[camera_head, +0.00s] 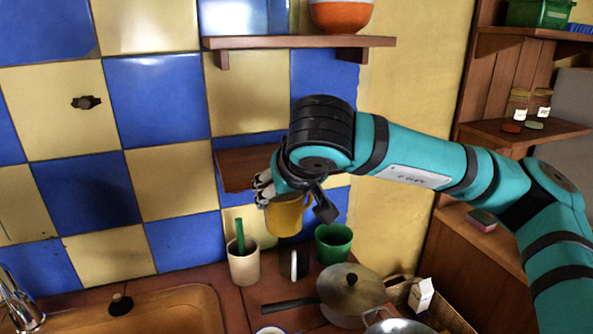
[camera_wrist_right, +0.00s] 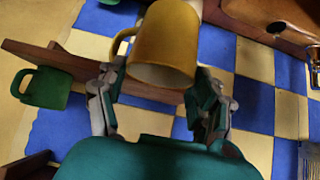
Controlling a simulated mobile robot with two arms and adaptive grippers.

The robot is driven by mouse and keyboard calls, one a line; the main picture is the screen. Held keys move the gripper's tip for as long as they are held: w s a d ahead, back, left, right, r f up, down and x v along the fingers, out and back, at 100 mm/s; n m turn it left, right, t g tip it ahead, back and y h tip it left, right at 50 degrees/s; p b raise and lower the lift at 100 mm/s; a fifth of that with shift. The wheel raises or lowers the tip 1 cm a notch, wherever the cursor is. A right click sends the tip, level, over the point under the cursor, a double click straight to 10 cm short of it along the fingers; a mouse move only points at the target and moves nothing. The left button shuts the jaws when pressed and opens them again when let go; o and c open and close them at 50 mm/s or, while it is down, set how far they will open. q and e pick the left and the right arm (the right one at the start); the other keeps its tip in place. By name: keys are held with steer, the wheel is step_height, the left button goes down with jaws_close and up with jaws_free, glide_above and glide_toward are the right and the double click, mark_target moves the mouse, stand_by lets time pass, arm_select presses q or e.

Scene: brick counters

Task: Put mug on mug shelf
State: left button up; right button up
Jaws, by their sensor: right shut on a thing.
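A yellow mug (camera_head: 286,214) is held by my right gripper (camera_head: 266,188) in front of the tiled wall, above the counter. In the wrist view the yellow mug (camera_wrist_right: 168,38) is between the two fingers of the right gripper (camera_wrist_right: 160,92), with its handle to the left. A lower wooden shelf (camera_head: 240,166) is on the wall behind the gripper, partly hidden by my arm. A wooden board, apparently this shelf (camera_wrist_right: 85,72), crosses behind the mug in the wrist view. My left gripper is not in view.
An upper shelf (camera_head: 300,42) holds an orange and white bowl (camera_head: 341,15). Below are a white cup (camera_head: 243,265), a green cup (camera_head: 333,243) and a lidded pan (camera_head: 350,288). A sink (camera_head: 170,312) is at left. Wooden shelving (camera_head: 505,75) stands at right.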

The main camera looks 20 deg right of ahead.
steer(key=s+a+r+b, duration=0.3)
steer(key=s+r, duration=0.1)
steer(key=r, duration=0.4)
steer(key=shift+n, duration=0.3)
steer(key=w+p, duration=0.2)
steer(key=w, duration=0.4)
steer(key=w+p, duration=0.2)
steer(key=w, duration=0.4)
steer(key=w+p, duration=0.2)
steer(key=w, duration=0.4)
steer(key=shift+w+d+f+p, duration=0.15)
steer(key=shift+w+f+p, duration=0.05)
steer(key=shift+f+p, duration=0.2)
steer(key=shift+s+d, duration=0.1)
steer(key=o, duration=1.7)
steer(key=shift+f, duration=0.1)
